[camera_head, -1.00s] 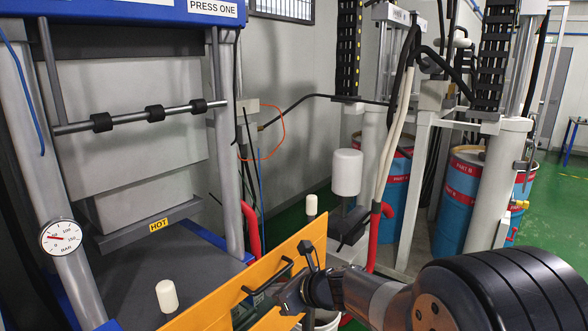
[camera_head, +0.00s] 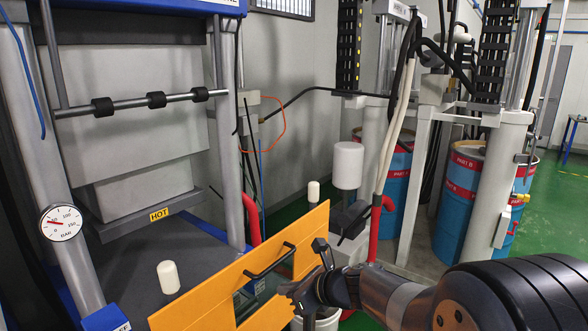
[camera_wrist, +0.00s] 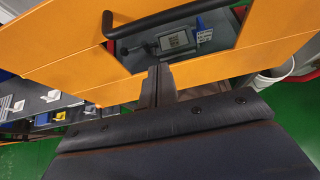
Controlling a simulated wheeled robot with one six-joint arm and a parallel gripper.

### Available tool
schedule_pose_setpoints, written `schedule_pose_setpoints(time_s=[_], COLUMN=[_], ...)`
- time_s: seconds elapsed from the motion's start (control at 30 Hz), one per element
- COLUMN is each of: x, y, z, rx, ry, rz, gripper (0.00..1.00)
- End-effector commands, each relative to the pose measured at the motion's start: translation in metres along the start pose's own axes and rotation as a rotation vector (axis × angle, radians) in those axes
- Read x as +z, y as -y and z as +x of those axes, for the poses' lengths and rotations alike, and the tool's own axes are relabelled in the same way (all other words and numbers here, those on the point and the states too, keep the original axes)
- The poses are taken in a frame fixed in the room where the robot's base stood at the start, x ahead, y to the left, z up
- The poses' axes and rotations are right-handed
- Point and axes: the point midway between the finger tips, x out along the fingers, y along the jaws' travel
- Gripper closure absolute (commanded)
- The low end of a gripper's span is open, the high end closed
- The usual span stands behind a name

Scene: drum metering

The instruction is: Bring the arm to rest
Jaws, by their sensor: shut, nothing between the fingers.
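My gripper (camera_head: 290,290) is in the lower middle of the head view, at the end of my arm, which comes in from the lower right. It is close in front of an orange panel (camera_head: 205,295) with a black bar handle. In the wrist view the shut fingers (camera_wrist: 158,78) point at the orange panel (camera_wrist: 60,50), just below its cut-out opening and the black handle (camera_wrist: 180,18). The fingers hold nothing. I cannot tell whether the fingertips touch the panel.
A blue-framed press with a gauge (camera_head: 61,222) and a HOT label (camera_head: 159,214) stands at left. Blue and red drums (camera_head: 462,200) and grey columns stand behind at right. A white bucket (camera_head: 318,320) is below my gripper. Green floor (camera_head: 565,200) is open at far right.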

Motion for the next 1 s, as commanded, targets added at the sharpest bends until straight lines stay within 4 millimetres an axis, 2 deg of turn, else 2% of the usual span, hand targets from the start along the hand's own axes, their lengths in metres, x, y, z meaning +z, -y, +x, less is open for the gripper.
schedule_pose_setpoints(time_s=[0.4,0.9,0.97,1.0], x=[0.0,0.0,-0.001,0.01], y=[0.001,-0.001,-0.002,-0.003], z=[-0.077,0.014,0.025,0.018], rx=[-0.005,0.004,0.005,0.002], ry=[-0.001,-0.005,-0.006,-0.002], rz=[0.0,0.001,0.003,0.0], gripper=[1.0,1.0,1.0,1.0])
